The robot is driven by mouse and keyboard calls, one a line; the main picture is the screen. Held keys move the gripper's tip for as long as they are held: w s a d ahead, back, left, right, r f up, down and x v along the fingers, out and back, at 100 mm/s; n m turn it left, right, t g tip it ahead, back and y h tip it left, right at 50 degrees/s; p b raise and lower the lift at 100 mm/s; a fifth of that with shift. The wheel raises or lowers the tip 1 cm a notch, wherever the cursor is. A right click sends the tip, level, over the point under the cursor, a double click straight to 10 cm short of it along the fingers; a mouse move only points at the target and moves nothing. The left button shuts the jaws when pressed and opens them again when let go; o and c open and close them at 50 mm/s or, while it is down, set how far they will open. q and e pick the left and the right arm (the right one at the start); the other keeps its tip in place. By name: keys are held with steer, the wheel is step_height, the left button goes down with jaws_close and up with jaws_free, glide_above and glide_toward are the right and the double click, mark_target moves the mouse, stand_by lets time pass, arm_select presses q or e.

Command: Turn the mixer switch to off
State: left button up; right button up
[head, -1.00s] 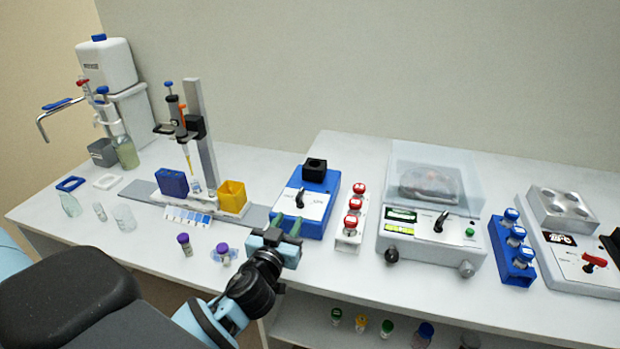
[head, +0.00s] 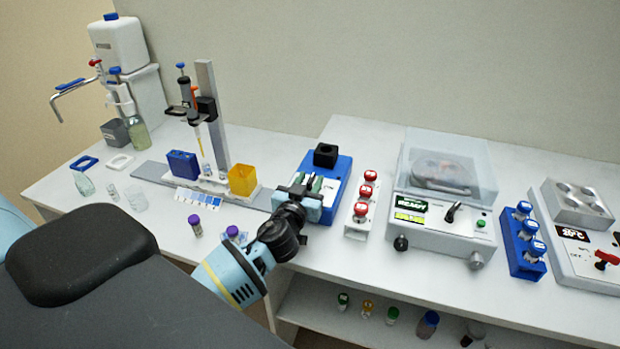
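The mixer (head: 336,186) is a blue box with a pale top panel and a black cup holder (head: 325,155) at its back, in the middle of the head view. Its black switch on the panel is now hidden, or nearly so, behind my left gripper, so its setting cannot be read. My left gripper (head: 307,182) is over the front of the mixer's panel, its two greenish fingertips apart, one on each side of where the switch is. I cannot tell whether they touch it. My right gripper is not in view.
A white rack of red-capped tubes (head: 361,208) stands close to the mixer's right. A centrifuge (head: 440,237) with a clear lid is beyond it. A yellow box (head: 243,180) and a pipette stand (head: 213,120) are to the left. Purple-capped vials (head: 195,225) stand near the front edge.

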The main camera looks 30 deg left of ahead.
arm_select(q)
steer(key=shift+x, duration=0.95)
steer(key=shift+c, duration=0.4)
